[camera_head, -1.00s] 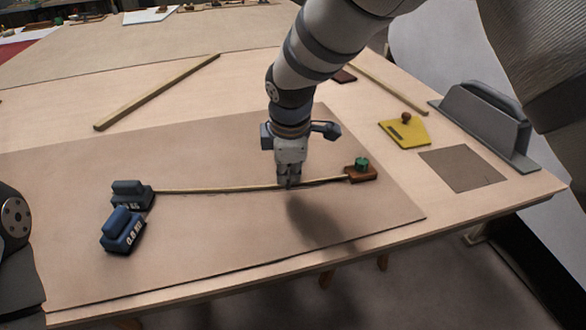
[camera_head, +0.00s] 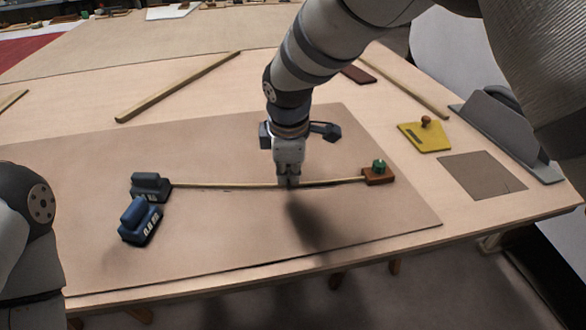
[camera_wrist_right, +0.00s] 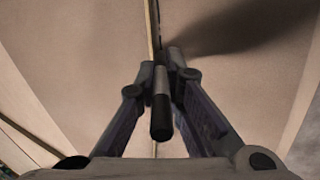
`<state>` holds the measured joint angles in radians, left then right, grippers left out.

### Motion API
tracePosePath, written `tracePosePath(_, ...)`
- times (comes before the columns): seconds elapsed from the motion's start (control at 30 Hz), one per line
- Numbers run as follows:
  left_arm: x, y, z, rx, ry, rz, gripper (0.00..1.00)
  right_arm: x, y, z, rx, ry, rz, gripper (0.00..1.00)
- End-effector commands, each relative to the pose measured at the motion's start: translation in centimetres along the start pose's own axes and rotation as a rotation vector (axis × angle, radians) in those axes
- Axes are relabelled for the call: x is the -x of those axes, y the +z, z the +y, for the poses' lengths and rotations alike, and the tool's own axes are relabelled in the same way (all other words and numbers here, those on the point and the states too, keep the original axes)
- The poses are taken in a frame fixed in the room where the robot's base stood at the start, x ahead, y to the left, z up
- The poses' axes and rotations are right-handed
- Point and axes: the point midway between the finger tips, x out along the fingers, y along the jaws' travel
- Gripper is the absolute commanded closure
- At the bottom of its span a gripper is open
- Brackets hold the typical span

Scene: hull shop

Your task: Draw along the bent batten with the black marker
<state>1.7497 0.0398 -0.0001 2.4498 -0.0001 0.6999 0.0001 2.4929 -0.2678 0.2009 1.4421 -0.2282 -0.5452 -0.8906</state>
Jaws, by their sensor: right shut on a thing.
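The thin pale batten (camera_head: 225,185) lies across the brown board, between a dark weight (camera_head: 150,186) at its left end and a red-brown block with a green knob (camera_head: 377,172) at its right end. My right gripper (camera_head: 289,181) points down at the batten's middle. In the right wrist view it is shut on the black marker (camera_wrist_right: 161,105), beside the batten (camera_wrist_right: 152,25). The marker's tip is hidden. A thin dark line shows along the batten's near side; I cannot tell whether it is ink or shadow. My left gripper is out of view.
A blue weight (camera_head: 140,220) stands in front of the dark one. A yellow plate with a knob (camera_head: 425,136), a grey square (camera_head: 482,175) and a grey holder (camera_head: 508,135) are at the right. A wooden strip (camera_head: 180,87) lies behind the board (camera_head: 330,240). The board's front is clear.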

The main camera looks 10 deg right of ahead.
Motion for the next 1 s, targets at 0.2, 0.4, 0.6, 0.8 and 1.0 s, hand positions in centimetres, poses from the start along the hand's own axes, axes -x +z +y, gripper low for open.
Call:
tracePosePath(0.2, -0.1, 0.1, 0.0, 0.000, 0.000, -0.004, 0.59, -0.1, -0.9, -0.1, 0.000, 0.000, 0.001, 1.00)
tracePosePath(0.4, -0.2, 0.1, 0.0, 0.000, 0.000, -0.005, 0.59, -0.1, -1.4, -0.2, 0.000, -0.001, 0.000, 1.00)
tracePosePath(0.6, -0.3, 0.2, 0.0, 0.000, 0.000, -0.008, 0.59, -0.1, -2.2, -0.2, 0.001, -0.001, 0.001, 1.00)
tracePosePath(0.8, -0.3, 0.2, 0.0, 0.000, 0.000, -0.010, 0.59, -0.1, -2.7, -0.2, -0.001, -0.002, 0.000, 1.00)
tracePosePath(1.0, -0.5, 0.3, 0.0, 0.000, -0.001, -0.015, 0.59, -0.1, -3.5, -0.2, 0.001, -0.001, 0.000, 1.00)
